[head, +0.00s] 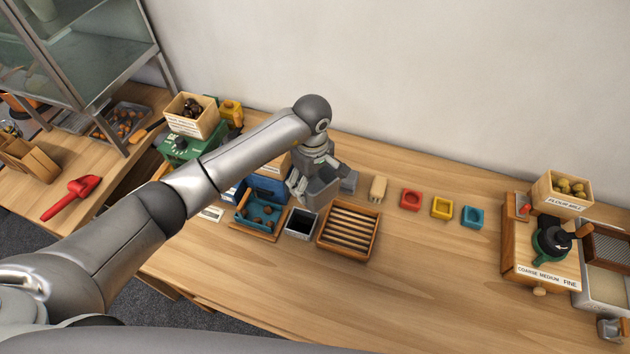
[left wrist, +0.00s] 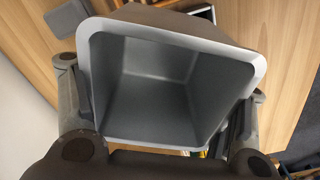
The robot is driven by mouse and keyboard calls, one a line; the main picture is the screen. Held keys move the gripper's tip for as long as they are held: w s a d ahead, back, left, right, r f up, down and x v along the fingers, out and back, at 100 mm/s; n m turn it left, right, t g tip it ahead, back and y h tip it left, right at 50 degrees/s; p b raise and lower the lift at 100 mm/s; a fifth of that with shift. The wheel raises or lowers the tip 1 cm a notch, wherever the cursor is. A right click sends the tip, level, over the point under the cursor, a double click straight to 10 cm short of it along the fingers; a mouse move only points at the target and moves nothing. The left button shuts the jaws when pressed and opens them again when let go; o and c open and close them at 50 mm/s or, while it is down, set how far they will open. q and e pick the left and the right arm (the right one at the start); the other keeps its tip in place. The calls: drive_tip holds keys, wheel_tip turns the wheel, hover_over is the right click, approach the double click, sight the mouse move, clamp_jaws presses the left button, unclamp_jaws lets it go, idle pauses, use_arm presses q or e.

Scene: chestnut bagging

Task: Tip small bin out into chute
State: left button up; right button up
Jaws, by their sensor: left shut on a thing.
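My left gripper (head: 318,176) is shut on a small grey bin (head: 322,193), above the back middle of the bench. In the left wrist view the bin (left wrist: 160,92) fills the space between the fingers, its wide mouth facing the camera; the inside I see looks empty. Its lower outside is hidden. In the head view a grey square-mouthed box with a dark inside (head: 302,225) stands just in front of the gripper, beside a blue tray (head: 245,221). I cannot tell which part is the chute. My right gripper is not in view.
A slatted wooden tray (head: 348,232) stands right of the grey box. Red (head: 411,200), yellow (head: 442,208) and blue (head: 472,217) cups line the bench beyond. A green machine with a chestnut hopper (head: 193,117) is at left.

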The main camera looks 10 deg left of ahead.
use_arm(q)
drive_tip(key=s+r, duration=0.6)
drive_tip(key=r, duration=0.1)
drive_tip(key=shift+d, duration=0.35)
